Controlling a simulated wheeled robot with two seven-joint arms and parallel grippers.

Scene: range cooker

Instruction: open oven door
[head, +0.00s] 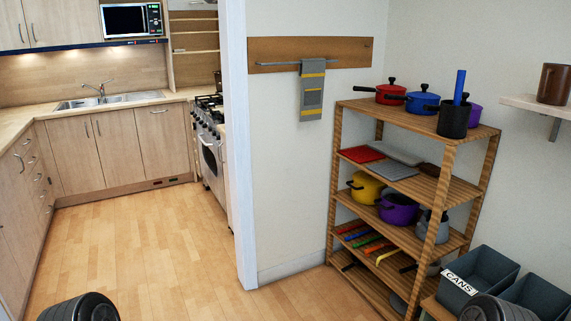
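The range cooker (213,165) stands beyond the wall's edge, left of the middle of the head view, seen at a steep angle. Its oven door (211,163) with a curved handle looks shut. The wall edge hides the cooker's right part. Black burner grates are on top. Neither gripper shows. Only dark rounded parts of my own arms show at the bottom left and bottom right, far from the cooker.
A white wall end (241,150) stands between me and the cooker. A wooden shelf (440,185) with pots and bins (482,273) fill the right. The wooden floor (140,250) at left is clear up to the cabinets (115,148).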

